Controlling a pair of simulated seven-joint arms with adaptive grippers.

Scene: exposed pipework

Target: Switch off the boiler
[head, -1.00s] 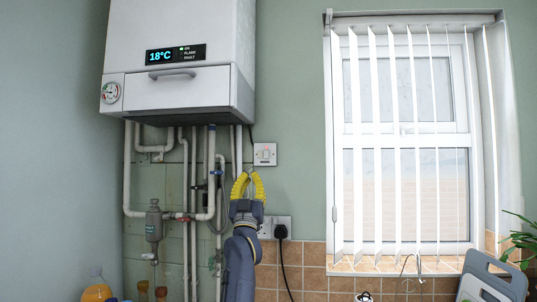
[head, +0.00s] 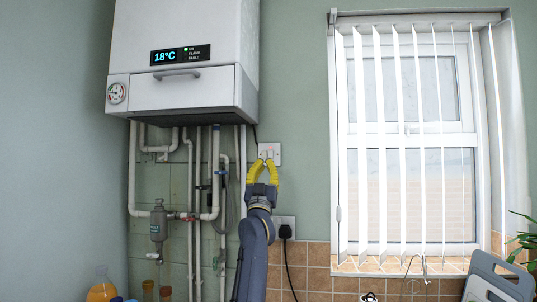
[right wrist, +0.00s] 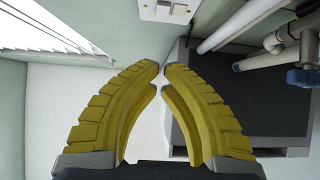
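The white boiler (head: 183,50) hangs on the wall at upper left in the head view. Its display (head: 180,55) reads 18°C with a green light beside ON. A white wall switch plate (head: 270,150) sits right of and below the boiler. It also shows at the top of the right wrist view (right wrist: 168,9), partly cut off by the frame edge. My right gripper (head: 264,163) has yellow fingers whose tips nearly meet, with nothing between them. In the head view its tips overlap the plate's lower part; contact cannot be told. My left gripper is not in view.
Pipes (head: 190,190) run below the boiler, left of my right gripper. A socket with a black plug (head: 285,231) is just below right. A window with vertical blinds (head: 410,140) is further right. Bottles (head: 102,288) and a grey board (head: 495,280) stand at the bottom.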

